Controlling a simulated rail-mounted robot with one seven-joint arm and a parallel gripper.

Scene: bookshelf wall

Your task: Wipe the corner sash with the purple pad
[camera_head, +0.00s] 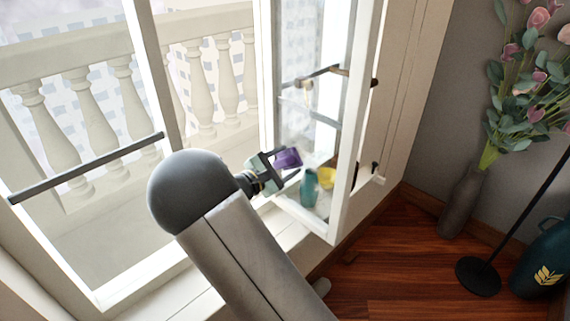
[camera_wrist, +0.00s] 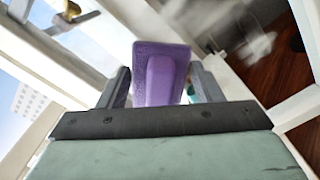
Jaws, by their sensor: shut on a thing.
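The purple pad (camera_head: 289,158) is held at the end of my arm, and it fills the upper middle of the wrist view (camera_wrist: 160,72). My gripper (camera_head: 272,168) is shut on it, with one dark finger on each side of the pad. The corner sash is the open white-framed glass panel (camera_head: 353,125) at the right of the window. The pad is at the lower part of its glass; I cannot tell whether they touch. Pale, blurry smears (camera_wrist: 235,32) show on the glass in the wrist view.
A teal item (camera_head: 308,188) and a yellow item (camera_head: 327,178) show low behind or beside the sash glass. A metal handle bar (camera_head: 315,75) crosses the sash. A vase of flowers (camera_head: 462,200), a dark stand (camera_head: 479,275) and a teal container (camera_head: 545,262) stand right on the wooden floor.

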